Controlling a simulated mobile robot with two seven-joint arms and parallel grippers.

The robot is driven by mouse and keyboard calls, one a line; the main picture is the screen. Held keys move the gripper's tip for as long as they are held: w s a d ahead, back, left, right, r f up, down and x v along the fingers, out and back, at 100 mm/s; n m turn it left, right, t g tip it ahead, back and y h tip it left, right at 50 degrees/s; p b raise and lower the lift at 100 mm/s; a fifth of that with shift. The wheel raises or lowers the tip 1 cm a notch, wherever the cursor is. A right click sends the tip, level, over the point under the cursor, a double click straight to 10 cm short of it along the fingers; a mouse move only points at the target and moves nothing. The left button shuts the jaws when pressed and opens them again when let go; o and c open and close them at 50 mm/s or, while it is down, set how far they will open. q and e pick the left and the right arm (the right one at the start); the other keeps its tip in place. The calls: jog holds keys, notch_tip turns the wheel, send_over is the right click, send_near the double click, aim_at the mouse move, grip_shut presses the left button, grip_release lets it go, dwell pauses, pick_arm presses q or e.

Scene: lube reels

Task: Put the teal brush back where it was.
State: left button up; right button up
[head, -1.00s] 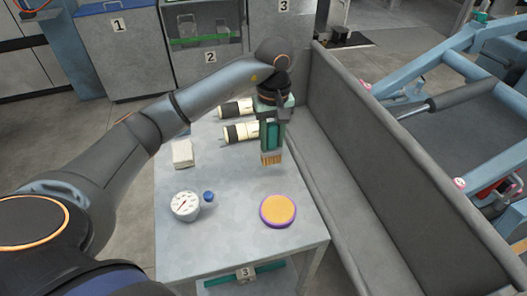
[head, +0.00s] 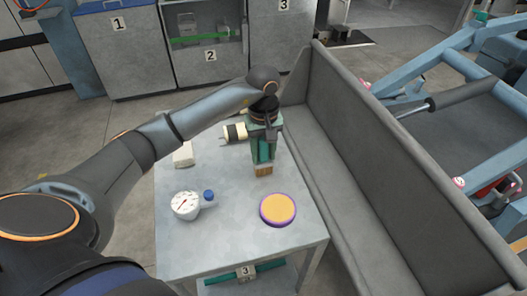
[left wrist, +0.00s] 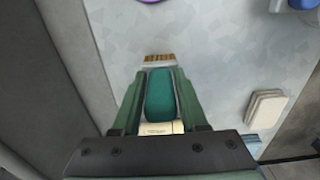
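The teal brush (left wrist: 160,95) is held between the two green fingers of my left gripper (left wrist: 160,92), which press on its teal handle from both sides. In the head view my left gripper (head: 263,150) is over the right side of the grey table (head: 230,240), with the brush's tan bristles (head: 263,170) pointing down. I cannot tell whether the bristles touch the tabletop. My right gripper is in neither view.
A grey padded bench (head: 390,165) runs along the right.

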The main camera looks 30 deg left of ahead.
pick_arm(q)
jog(key=o, duration=0.3)
jog(key=shift+o, duration=0.2)
notch_tip(320, 180, up, 12)
jog(key=shift+r, duration=0.15)
dwell(0.4)
